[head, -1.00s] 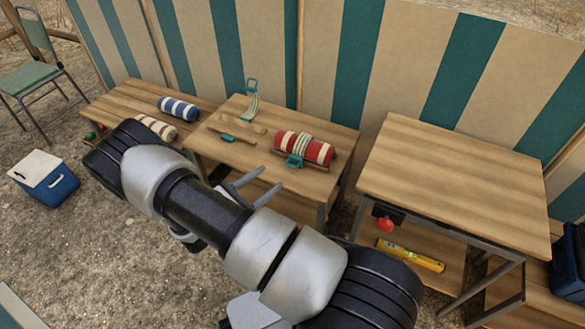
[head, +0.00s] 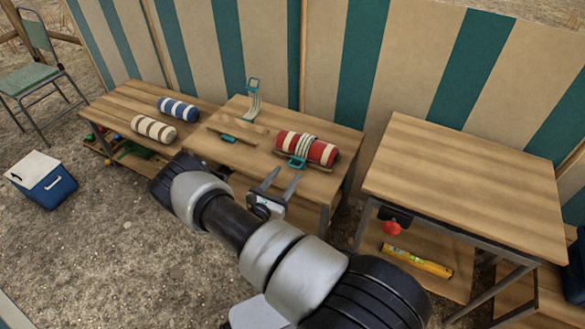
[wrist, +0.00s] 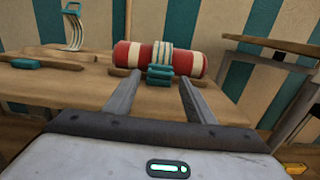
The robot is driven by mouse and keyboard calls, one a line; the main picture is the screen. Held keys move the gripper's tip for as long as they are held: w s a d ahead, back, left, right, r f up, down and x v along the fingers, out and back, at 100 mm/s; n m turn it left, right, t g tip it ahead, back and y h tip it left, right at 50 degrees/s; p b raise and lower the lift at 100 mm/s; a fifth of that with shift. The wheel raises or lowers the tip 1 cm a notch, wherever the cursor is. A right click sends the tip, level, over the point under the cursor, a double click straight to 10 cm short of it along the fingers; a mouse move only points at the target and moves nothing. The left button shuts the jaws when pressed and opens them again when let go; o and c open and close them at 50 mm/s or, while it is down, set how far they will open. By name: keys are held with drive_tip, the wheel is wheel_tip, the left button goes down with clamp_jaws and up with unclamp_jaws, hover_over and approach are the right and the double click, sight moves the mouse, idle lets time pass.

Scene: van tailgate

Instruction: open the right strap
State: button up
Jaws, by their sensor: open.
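A red and white striped roll (head: 321,151) lies on the middle wooden table, with a pale strap (head: 305,146) around its middle and a teal buckle (head: 297,162) at its front. In the wrist view the roll (wrist: 197,63) is straight ahead, with the teal buckle (wrist: 160,76) between the lines of my fingers. Another pale strap (head: 253,108) with a teal buckle (head: 253,85) stands loose at the table's back left. My gripper (head: 281,180) is open and empty, in front of the table edge, short of the roll and apart from it.
A teal-handled tool (head: 229,138) lies left on the middle table (head: 205,152). Blue (head: 178,109) and beige (head: 153,128) striped rolls are on the left table. A bare higher table (head: 470,180) stands right, a yellow level (head: 417,262) below it. A cooler (head: 42,180) is far left.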

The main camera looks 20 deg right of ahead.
sight(292, 166)
drive_tip(key=x, duration=0.5)
drive_tip(key=shift+w+d+b, duration=0.2)
drive_tip(key=shift+d+b, duration=0.1)
drive_tip(key=shift+b, duration=0.05)
drive_tip(key=c, duration=1.2)
drive_tip(key=shift+a+r, duration=0.1)
drive_tip(key=shift+r, duration=0.05)
